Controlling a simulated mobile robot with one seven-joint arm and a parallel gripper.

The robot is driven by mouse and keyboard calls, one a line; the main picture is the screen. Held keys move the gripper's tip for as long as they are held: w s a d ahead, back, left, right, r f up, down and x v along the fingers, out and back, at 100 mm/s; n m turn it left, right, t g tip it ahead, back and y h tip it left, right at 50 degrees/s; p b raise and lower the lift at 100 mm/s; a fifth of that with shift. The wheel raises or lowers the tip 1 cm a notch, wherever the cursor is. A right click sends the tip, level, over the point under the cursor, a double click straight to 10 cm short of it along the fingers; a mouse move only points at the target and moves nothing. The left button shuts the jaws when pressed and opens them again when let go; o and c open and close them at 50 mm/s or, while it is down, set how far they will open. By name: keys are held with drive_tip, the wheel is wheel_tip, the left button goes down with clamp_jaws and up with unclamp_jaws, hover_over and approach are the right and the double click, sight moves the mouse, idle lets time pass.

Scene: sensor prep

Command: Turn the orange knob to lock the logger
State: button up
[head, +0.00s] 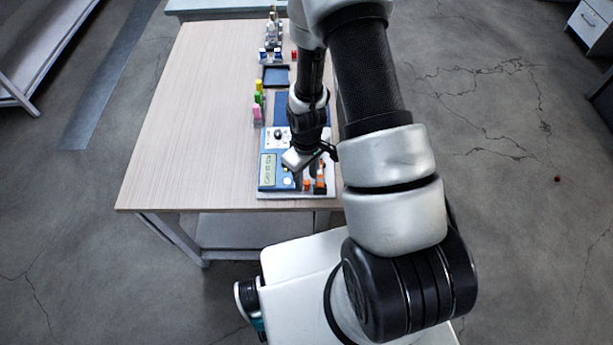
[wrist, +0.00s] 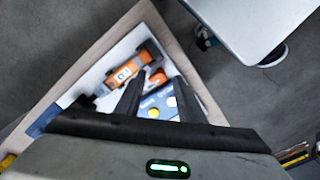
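In the wrist view, an orange block-shaped body with a white label (wrist: 122,72), which looks like the logger, lies on a white base. A smaller orange piece, which looks like the knob (wrist: 157,78), sits beside it, between the tips of my gripper (wrist: 157,84) in the picture. The fingers are apart with a clear gap; I cannot tell whether they touch the knob. In the head view, my gripper (head: 311,170) points down over the station's right side. The orange body (head: 320,186) shows at the front right, partly hidden by my arm.
A blue panel with a display (head: 268,170) stands left of my gripper. Behind it are pink, green and yellow blocks (head: 258,102), a dark blue tray (head: 275,76) and small bottles at the far end. The table's left half (head: 185,120) is clear.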

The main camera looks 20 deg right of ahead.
drive_tip(key=shift+f, duration=0.2)
drive_tip(key=shift+c, duration=0.2)
clamp_jaws()
